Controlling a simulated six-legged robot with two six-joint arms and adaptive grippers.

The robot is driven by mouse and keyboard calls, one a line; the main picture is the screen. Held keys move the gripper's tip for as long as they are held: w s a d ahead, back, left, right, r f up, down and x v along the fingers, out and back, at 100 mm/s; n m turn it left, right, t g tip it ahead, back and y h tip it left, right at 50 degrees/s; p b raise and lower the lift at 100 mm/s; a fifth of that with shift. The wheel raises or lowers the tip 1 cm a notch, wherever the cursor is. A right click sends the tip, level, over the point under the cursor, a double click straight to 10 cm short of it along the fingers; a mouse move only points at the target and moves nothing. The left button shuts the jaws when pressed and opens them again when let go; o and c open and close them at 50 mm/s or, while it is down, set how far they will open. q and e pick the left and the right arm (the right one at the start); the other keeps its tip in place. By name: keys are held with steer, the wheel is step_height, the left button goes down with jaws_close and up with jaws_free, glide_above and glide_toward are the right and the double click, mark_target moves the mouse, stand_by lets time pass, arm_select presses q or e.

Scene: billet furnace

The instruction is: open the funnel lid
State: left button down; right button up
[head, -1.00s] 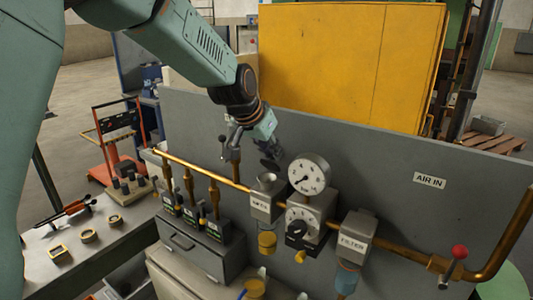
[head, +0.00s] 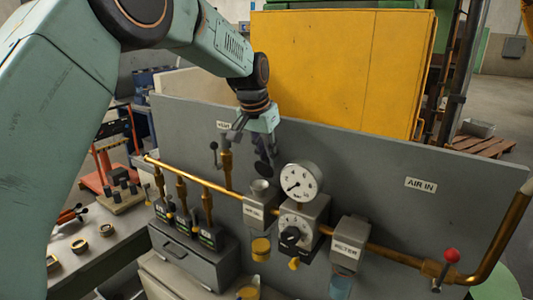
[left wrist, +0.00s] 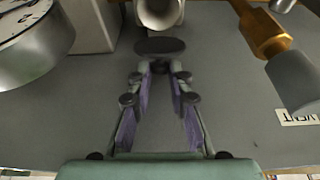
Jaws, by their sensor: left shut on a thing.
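The funnel (head: 261,188) is a small grey cup on top of the lubricator block on the brass air line. It also shows at the top of the left wrist view (left wrist: 160,10), its mouth uncovered. The funnel lid (head: 263,168) is a dark round disc standing apart from the mouth, just above and behind it. In the left wrist view the lid (left wrist: 160,46) is a dark oval at my fingertips. My left gripper (left wrist: 160,66) points down at the panel, its fingers closed together on the lid's edge. My right gripper is out of view.
A pressure gauge (head: 302,182) and a filter block (head: 350,242) stand to the right of the funnel. A vent valve (head: 226,160) rises close on the left. The grey panel (head: 390,190) is close behind. A red-knobbed valve (head: 451,256) is at far right.

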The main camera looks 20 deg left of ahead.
arm_select(q)
steer(key=shift+s+f, duration=0.2)
steer(key=shift+f, duration=0.1)
steer(key=c, duration=1.6)
jaws_free()
steer(key=o, duration=0.4)
steer(key=shift+w+r, duration=0.1)
steer(key=shift+w, duration=0.05)
steer(key=shift+r, duration=0.15)
steer(key=v, duration=1.1)
steer(key=shift+r, duration=0.4)
